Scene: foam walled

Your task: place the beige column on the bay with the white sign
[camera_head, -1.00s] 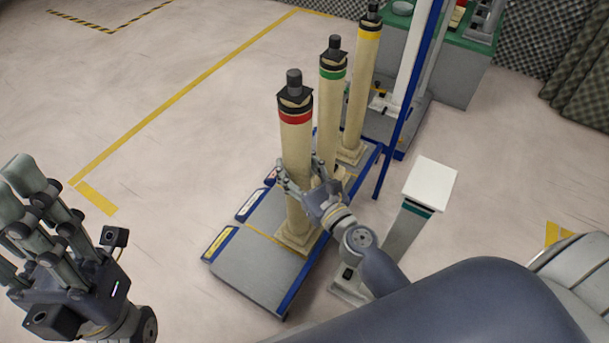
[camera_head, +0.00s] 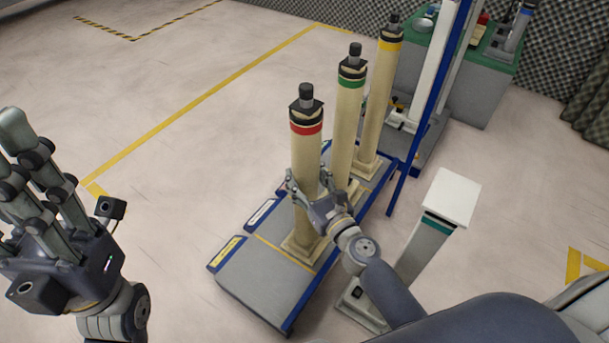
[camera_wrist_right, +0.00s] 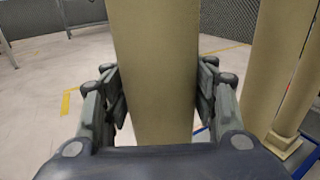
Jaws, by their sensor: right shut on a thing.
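My right gripper (camera_head: 318,205) is shut around the middle of the beige column with a red band (camera_head: 306,160). This column stands upright, its square foot over the platform just behind the yellow dividing line, level with the white sign (camera_head: 261,213). I cannot tell whether the foot touches the platform. In the right wrist view the column (camera_wrist_right: 155,70) fills the middle between the fingers. The front bay, with a yellow sign (camera_head: 226,252), is empty. My left gripper (camera_head: 40,165) is open and empty at the left, away from the platform.
Beige columns with a green band (camera_head: 348,125) and a yellow band (camera_head: 380,105) stand behind on the blue-edged platform (camera_head: 265,290). A white-topped pedestal (camera_head: 440,195) stands to the right. A blue post (camera_head: 425,115) rises behind. The floor left is clear.

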